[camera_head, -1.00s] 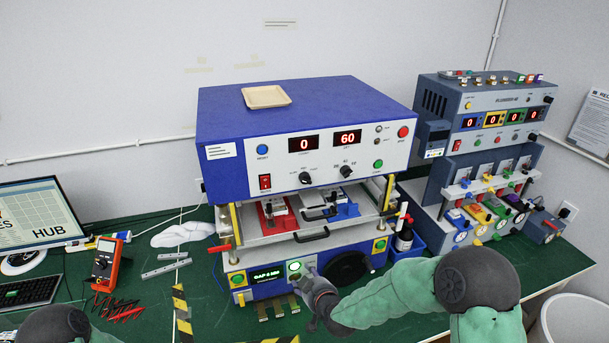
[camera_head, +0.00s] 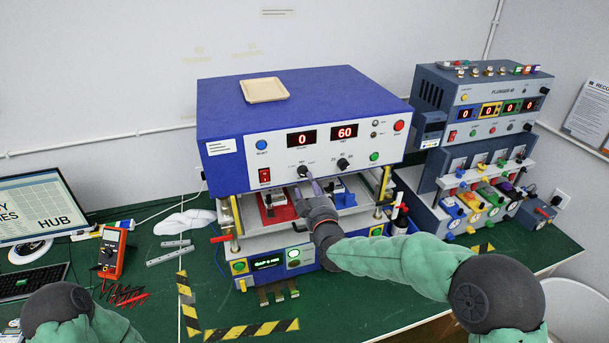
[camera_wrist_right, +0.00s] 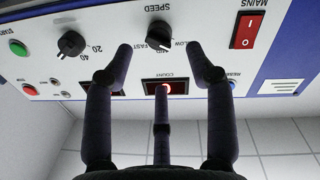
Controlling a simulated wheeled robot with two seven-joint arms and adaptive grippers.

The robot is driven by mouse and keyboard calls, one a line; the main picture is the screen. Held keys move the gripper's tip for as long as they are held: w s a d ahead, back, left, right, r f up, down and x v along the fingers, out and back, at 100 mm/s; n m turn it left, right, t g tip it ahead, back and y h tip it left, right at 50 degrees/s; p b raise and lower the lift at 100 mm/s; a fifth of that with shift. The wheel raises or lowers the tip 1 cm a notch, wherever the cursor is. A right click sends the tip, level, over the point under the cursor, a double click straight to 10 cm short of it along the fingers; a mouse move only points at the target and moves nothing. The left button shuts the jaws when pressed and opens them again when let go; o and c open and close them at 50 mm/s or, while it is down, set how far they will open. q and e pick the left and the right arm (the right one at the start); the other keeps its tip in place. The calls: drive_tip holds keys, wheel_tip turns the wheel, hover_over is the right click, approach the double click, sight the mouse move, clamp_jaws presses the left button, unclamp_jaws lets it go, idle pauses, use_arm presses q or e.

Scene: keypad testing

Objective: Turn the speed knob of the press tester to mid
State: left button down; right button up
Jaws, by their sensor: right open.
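The press tester (camera_head: 225,165) is a blue box with a white front panel. Its black speed knob (camera_head: 303,171) sits low on the panel, right of the red mains switch (camera_head: 265,175). The right wrist view shows the panel upside down, with the speed knob (camera_wrist_right: 158,33) near slow, mid and fast marks; its exact pointing is unclear. My right gripper (camera_head: 313,187) is just below and in front of the knob. In the wrist view its dark fingers (camera_wrist_right: 160,60) are spread and empty, with the knob seen between and beyond their tips. My left gripper is out of view.
A second black knob (camera_head: 343,164) is close on the right, with a green button (camera_head: 374,156) beyond. Below are the press drawer and a red fixture (camera_head: 275,213). A multimeter (camera_head: 110,252) and a grey plunger tester (camera_head: 445,165) stand on either side.

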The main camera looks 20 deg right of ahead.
sight(305, 175)
drive_tip(key=shift+w+p, duration=0.3)
drive_tip(key=shift+w, duration=2.75)
drive_tip(key=shift+d, duration=0.1)
clamp_jaws()
